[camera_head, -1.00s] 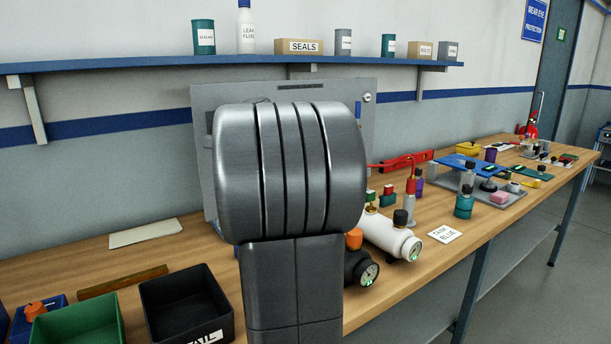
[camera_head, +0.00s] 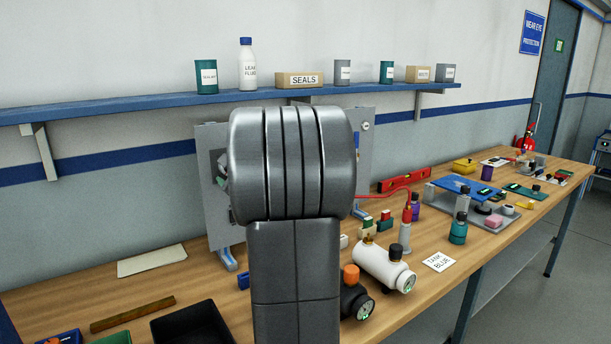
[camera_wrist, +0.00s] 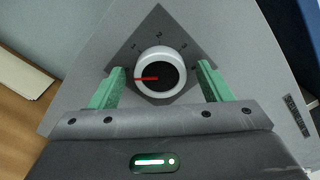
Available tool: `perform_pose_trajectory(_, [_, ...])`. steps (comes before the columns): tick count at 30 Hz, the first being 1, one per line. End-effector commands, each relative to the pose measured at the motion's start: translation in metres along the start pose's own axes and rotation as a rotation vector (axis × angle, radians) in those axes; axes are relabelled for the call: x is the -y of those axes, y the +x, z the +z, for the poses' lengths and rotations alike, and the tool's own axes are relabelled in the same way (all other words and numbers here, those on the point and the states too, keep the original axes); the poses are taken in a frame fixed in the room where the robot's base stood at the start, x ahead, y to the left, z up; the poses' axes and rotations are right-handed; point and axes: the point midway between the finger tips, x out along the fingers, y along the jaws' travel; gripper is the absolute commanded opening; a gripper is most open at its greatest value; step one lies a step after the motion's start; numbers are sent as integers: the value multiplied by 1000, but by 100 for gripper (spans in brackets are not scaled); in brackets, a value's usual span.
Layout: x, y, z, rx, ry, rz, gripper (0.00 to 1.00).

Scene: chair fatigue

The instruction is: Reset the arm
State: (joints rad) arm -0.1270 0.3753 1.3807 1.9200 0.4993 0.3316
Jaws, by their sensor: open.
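My gripper (camera_wrist: 160,90) shows in the wrist view with its two green fingers apart, one on each side of a round white dial (camera_wrist: 160,56). The dial has a black centre and a red pointer toward the left. It sits on a dark diamond-shaped plate on a grey panel (camera_wrist: 85,75). I cannot tell whether the fingers touch the dial; gaps show beside it. In the head view my arm covers the middle of the grey panel (camera_head: 213,160) and hides the gripper and dial.
The wooden bench (camera_head: 215,290) holds a white cylinder (camera_head: 383,265), a dark cylinder (camera_head: 352,300), a black bin (camera_head: 192,325) and a "TANK BLUE" card (camera_head: 439,261). A red level (camera_head: 404,180) and a grey tray (camera_head: 480,213) lie farther right. A blue shelf (camera_head: 150,103) with containers runs above.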

Motion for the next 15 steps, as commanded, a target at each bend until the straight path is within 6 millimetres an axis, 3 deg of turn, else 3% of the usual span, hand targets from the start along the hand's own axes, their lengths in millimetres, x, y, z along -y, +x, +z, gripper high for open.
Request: perform_pose_trajectory(15, [2, 0, 1, 0, 211, 0, 72])
